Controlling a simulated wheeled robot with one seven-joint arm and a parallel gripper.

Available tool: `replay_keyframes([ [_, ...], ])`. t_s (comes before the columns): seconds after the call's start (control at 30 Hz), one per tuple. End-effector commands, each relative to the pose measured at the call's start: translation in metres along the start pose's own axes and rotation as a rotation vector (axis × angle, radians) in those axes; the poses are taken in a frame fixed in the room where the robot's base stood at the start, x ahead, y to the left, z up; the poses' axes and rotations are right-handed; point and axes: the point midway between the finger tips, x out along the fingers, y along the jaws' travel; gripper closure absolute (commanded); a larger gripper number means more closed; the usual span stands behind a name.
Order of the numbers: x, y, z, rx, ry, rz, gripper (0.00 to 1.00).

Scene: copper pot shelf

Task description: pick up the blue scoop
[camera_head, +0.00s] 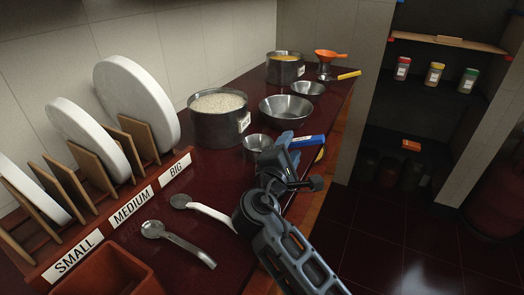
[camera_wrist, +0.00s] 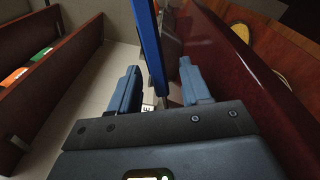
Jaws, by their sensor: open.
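The blue scoop (camera_head: 308,141) lies at the right edge of the dark red counter; in the head view its blue handle shows just right of my gripper (camera_head: 282,148), and the rest is hidden behind the gripper. In the wrist view the blue handle (camera_wrist: 149,45) runs down from the top into the gap between the two fingers of my gripper (camera_wrist: 160,85). The fingers are apart, one on each side of the handle, with space on the right.
A small metal bowl (camera_head: 257,143) stands close left of my gripper. Behind are a pot of white grains (camera_head: 218,118) and a wide bowl (camera_head: 286,110). A white-handled scoop (camera_head: 205,210) and a metal scoop (camera_head: 178,243) lie in front. A plate rack (camera_head: 115,205) stands left.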

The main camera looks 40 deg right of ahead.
Motion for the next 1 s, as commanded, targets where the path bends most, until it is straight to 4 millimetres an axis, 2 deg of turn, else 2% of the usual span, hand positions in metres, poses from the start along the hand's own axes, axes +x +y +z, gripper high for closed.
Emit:
replay_keyframes([
  [0.23, 0.036, 0.002, -0.002, 0.001, -0.003, -0.001, 0.53],
  [0.5, 0.042, 0.001, -0.002, 0.001, 0.0, 0.0, 0.53],
  [1.0, 0.041, 0.001, -0.002, 0.001, 0.0, 0.0, 1.0],
])
